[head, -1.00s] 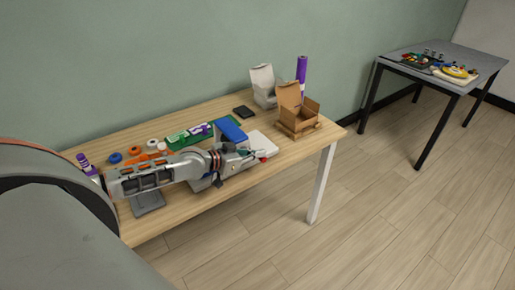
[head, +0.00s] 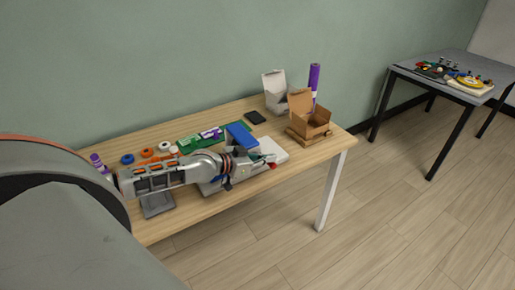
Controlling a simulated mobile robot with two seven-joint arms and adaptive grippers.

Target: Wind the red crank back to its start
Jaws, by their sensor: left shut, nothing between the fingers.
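A small red part, which looks like the red crank (head: 273,166), shows at the front right of a white, flat device (head: 276,151) on the wooden table. My left arm reaches in from the left over the table. My left gripper (head: 262,159) is shut and empty, just left of the red part, over the device. I cannot tell whether its fingertips touch the crank. The arm and gripper hide much of the device and perhaps part of the crank. My right gripper is not in view.
A blue box (head: 241,135) and a green board (head: 201,139) lie behind the gripper. An open cardboard box (head: 310,122), a white carton (head: 274,90) and a purple roll (head: 315,80) stand at the right end. Colored spools (head: 147,153) are at left. A grey table (head: 448,66) stands apart.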

